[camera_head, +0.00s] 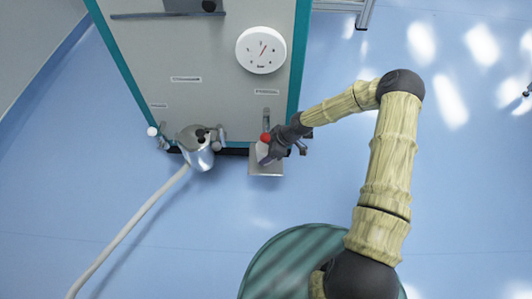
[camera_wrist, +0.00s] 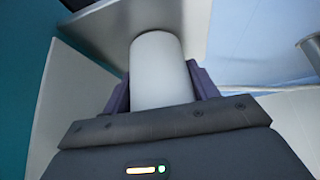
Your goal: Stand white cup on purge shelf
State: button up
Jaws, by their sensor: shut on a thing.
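The white cup (camera_wrist: 160,65) is a plain cylinder, held between the purple fingers of my gripper (camera_wrist: 163,85) in the wrist view. In the head view my gripper (camera_head: 266,150) is shut on the cup (camera_head: 262,152), which shows only as a small pale patch. The purge shelf, a small metal plate (camera_head: 267,170), juts from the machine's lower front, beneath my gripper in the picture. In the wrist view the grey plate (camera_wrist: 188,20) lies right behind the cup's far end. Whether the cup touches it I cannot tell.
A grey machine panel with teal edges (camera_head: 188,90) carries a round white gauge (camera_head: 262,50). A red knob (camera_head: 265,137) is close by my gripper. A metal vessel (camera_head: 197,150) with a pale hose (camera_head: 125,230) is left of the shelf. Blue floor at right is open.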

jog(key=o, duration=1)
jog(key=shift+f, duration=0.1)
jog(key=shift+c, duration=0.2)
jog(key=shift+d+r, duration=0.15)
jog(key=shift+r, duration=0.25)
jog(key=p+v, duration=0.6)
jog(key=v, duration=0.5)
jog(key=shift+r+p, duration=0.2)
jog(key=shift+p, duration=0.1)
jog(key=shift+s+d, duration=0.1)
